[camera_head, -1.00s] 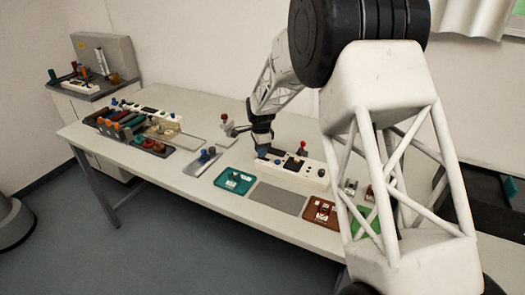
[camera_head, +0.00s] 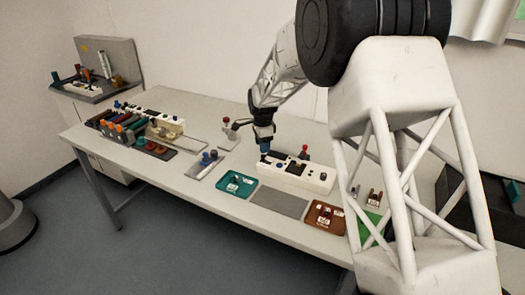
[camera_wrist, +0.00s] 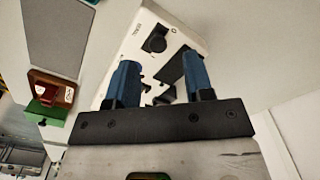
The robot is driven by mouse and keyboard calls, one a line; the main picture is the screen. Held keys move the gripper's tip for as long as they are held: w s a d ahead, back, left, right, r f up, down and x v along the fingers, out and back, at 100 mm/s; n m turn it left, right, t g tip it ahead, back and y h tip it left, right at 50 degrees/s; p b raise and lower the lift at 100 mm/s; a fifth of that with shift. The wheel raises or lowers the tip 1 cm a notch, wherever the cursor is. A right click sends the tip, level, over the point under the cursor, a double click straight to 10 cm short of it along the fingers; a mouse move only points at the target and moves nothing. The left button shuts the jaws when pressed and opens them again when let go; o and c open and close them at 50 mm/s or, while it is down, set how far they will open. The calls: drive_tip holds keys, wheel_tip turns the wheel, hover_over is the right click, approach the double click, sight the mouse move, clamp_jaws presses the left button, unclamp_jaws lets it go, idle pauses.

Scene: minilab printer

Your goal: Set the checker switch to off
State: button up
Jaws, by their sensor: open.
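The checker is a white box (camera_head: 318,180) on the table, with a dark panel on top and a black knob (camera_head: 322,176) toward its right end. My gripper (camera_head: 265,152) is over the box's left end. Its two blue fingers (camera_wrist: 162,78) are apart, with nothing held between them. Small dark parts of the box's top show between the fingers; I cannot tell the switch's position, and the fingers partly hide that end.
A teal tray (camera_head: 222,186), a grey mat (camera_head: 280,201) and a brown tray (camera_head: 312,226) lie in front of the box. A red-topped lever (camera_head: 304,151) stands close behind it. Racks with several coloured handles (camera_head: 130,128) fill the table's left end.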

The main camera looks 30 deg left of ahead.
drive_tip(key=shift+r, duration=1.8)
drive_tip(key=shift+d+r, duration=0.2)
drive_tip(key=shift+d, duration=0.1)
drive_tip(key=s+d+r+n, duration=0.1)
drive_tip(key=s+d+r, duration=0.4)
drive_tip(key=d, duration=0.7)
drive_tip(key=s+d+r+n+t, duration=0.1)
drive_tip(key=s+d+r+n, duration=0.15)
drive_tip(key=d+r, duration=0.75)
drive_tip(key=s+d+r+n, duration=0.1)
drive_tip(key=s+d+r, duration=0.3)
drive_tip(key=d, duration=1.1)
drive_tip(key=s+d+n+t, duration=0.1)
drive_tip(key=s+d+n, duration=0.1)
drive_tip(key=s+d, duration=1.25)
drive_tip(key=s+d+f+n, duration=0.1)
drive_tip(key=s+d, duration=0.3)
drive_tip(key=s, duration=0.4)
drive_tip(key=s+d+f+n, duration=0.1)
drive_tip(key=s+d, duration=0.3)
drive_tip(key=s, duration=0.5)
drive_tip(key=shift+f+t, duration=0.3)
drive_tip(key=shift+f, duration=0.55)
